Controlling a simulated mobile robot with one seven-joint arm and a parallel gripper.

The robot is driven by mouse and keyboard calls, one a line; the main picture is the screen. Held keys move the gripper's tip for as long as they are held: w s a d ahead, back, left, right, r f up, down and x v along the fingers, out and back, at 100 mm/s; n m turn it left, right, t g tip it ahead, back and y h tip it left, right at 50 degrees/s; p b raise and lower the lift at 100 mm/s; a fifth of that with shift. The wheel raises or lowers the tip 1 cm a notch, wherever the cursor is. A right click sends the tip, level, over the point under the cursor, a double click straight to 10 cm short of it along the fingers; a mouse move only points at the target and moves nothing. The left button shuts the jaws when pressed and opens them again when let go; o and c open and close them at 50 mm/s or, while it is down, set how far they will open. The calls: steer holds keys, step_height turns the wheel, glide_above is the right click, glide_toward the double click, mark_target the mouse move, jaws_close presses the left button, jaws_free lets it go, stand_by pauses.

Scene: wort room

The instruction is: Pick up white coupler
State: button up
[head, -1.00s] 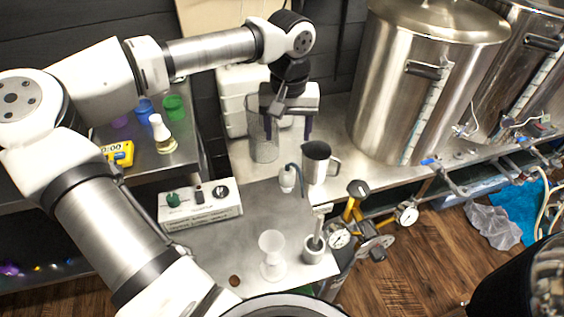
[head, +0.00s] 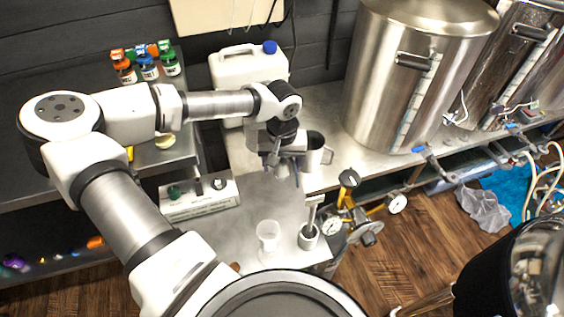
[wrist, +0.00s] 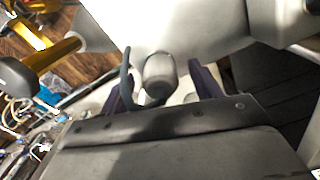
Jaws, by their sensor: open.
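In the wrist view the white coupler (wrist: 160,72) is a pale, rounded cylinder with a dark teal tube (wrist: 127,72) curving beside it. It sits between the two dark purple fingers of my gripper (wrist: 160,90), which are spread apart with the coupler not clamped. I cannot tell how deep it lies between them.
A white control box (head: 200,198) stands left of the gripper. A clear plastic cup (head: 268,234) and a small metal pot (head: 309,236) stand nearer. A white jerrycan (head: 245,72) is behind, and a large steel kettle (head: 405,75) at right.

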steer(key=shift+f, duration=0.3)
steer(key=c, duration=1)
steer(key=shift+r, duration=0.1)
steer(key=shift+c, duration=0.2)
